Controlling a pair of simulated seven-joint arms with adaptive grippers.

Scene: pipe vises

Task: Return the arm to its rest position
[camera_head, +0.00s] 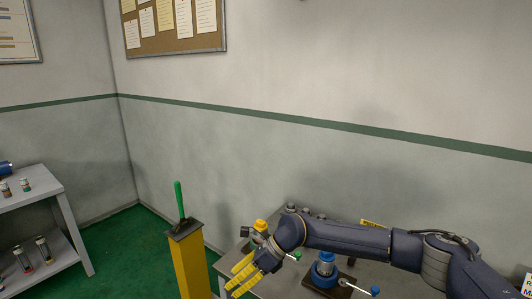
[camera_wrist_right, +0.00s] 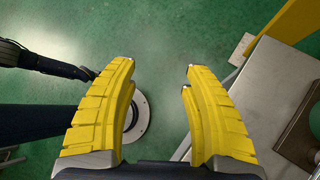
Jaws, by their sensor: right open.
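My right arm reaches in from the right in the head view, stretched over the bench. My right gripper (camera_head: 233,282) hangs past the bench's left end with its yellow fingers pointing down and left. In the right wrist view the right gripper (camera_wrist_right: 160,66) is open, with only green floor between its fingers. A blue vise (camera_head: 325,266) stands on a brown plate on the bench, just below the forearm. A yellow-topped vise (camera_head: 261,226) is close behind the wrist, partly hidden by it. My left gripper cannot be made out in either view.
The grey bench (camera_head: 230,247) lies under the arm. A yellow post (camera_head: 190,265) with a green-handled tool (camera_head: 179,200) stands left of the gripper. A grey shelf (camera_head: 45,200) with small items is at far left. Green floor (camera_head: 140,235) is clear between.

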